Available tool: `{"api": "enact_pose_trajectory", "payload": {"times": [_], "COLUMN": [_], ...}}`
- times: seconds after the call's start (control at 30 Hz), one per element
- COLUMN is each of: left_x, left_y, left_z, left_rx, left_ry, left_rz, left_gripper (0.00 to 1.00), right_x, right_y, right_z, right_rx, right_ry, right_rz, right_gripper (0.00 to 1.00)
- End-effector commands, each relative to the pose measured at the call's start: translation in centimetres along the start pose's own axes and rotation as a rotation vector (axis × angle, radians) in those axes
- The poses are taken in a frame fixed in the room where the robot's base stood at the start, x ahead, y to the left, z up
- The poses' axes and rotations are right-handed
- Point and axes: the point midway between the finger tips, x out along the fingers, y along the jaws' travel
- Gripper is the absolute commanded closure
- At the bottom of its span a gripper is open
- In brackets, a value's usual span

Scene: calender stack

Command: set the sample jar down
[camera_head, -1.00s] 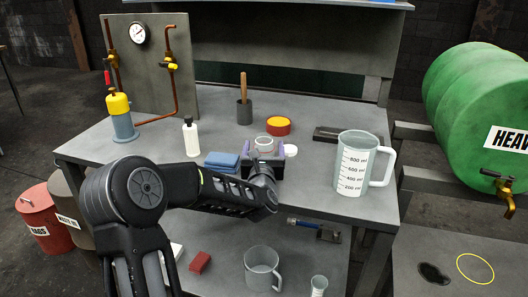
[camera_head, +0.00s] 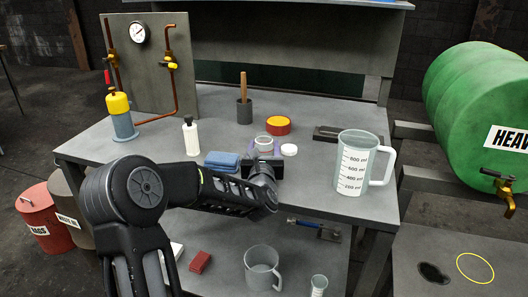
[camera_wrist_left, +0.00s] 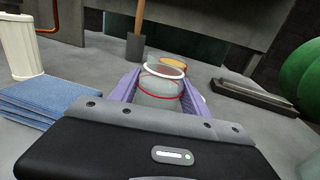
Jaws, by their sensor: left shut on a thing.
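The sample jar is a clear glass jar (camera_head: 263,141) with an open rim and a red line around it. It stands upright between the fingers of my left gripper (camera_head: 264,151), on or just above the grey bench top; I cannot tell whether its base touches. In the left wrist view the jar (camera_wrist_left: 158,92) sits between the two purple fingers (camera_wrist_left: 157,91), which are shut on it. Its lower part is hidden by the gripper body. A white lid-like disc (camera_head: 289,150) lies on the bench just right of the gripper. My right gripper is not in view.
A folded blue cloth (camera_head: 221,159) lies left of the gripper, with a white bottle (camera_head: 191,137) behind it. A yellow-topped red tin (camera_head: 278,125) and a grey pot with a wooden handle (camera_head: 244,110) stand behind. A large measuring jug (camera_head: 355,165) stands right, near a dark flat block (camera_head: 334,134).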

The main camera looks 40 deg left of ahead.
Motion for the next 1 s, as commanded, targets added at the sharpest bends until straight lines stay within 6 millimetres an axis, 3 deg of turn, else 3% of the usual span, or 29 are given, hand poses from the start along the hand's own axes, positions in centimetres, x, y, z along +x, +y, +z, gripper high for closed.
{"api": "enact_pose_trajectory", "payload": {"times": [0.3, 0.57, 1.0], "left_x": [0.0, 0.0, 0.0], "left_y": [0.0, 0.0, 0.0], "left_z": [0.0, 0.7, 8.2], "left_rx": [0.000, 0.000, 0.000], "left_ry": [-0.001, -0.002, -0.005], "left_rz": [0.000, 0.000, -0.001], "left_gripper": [0.95, 0.95, 0.95], "right_x": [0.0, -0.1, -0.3], "right_y": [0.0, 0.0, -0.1], "right_z": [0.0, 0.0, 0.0], "right_rx": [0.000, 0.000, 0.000], "right_ry": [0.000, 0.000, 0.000], "right_rz": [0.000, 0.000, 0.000], "right_gripper": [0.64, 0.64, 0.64]}}
